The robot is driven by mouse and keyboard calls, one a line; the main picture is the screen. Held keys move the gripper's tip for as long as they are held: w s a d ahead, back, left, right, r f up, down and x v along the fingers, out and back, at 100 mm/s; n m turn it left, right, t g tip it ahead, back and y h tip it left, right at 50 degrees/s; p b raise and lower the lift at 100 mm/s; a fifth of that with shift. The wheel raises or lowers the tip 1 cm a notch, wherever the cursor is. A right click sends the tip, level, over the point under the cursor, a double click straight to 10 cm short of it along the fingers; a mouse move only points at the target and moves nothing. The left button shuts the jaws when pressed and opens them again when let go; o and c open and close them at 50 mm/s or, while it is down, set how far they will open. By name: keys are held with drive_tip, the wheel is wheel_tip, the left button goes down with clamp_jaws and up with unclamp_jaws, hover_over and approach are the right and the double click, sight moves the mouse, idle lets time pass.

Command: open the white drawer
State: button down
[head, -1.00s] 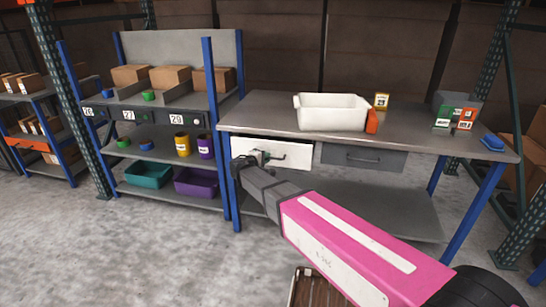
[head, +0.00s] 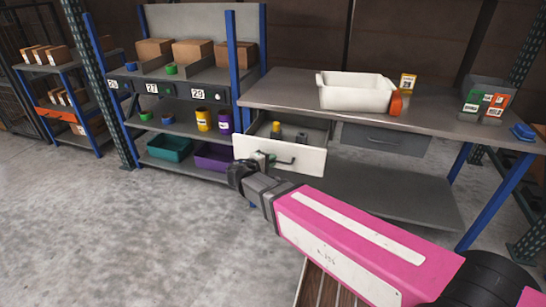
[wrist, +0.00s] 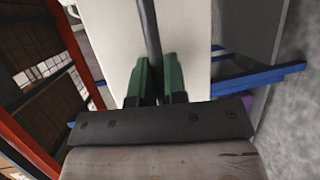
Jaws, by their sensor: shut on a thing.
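The white drawer (head: 300,157) is under the left part of the grey workbench in the head view. It stands pulled out, and a yellow item (head: 276,130) and a dark item (head: 301,137) show inside it. Its dark bar handle (head: 283,161) runs across the front. My gripper (head: 268,159) is at the left part of the handle. In the wrist view the green fingers of my gripper (wrist: 158,80) are shut on the dark handle bar (wrist: 150,35), close to the white drawer front (wrist: 185,45).
A grey drawer (head: 385,139) beside it is closed. A white bin (head: 355,93), an orange bottle (head: 396,103) and a blue item (head: 523,132) stand on the workbench (head: 290,90). A blue-post shelf (head: 233,80) with bins stands at left. The floor in front (head: 130,230) is clear.

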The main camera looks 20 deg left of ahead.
drive_tip(key=shift+s, duration=0.1)
idle(0.3)
drive_tip(key=c, duration=1.2)
unclamp_jaws()
drive_tip(key=shift+s, duration=0.1)
drive_tip(key=v, duration=1)
drive_tip(key=shift+s+a, duration=0.2)
drive_tip(key=shift+s, duration=0.1)
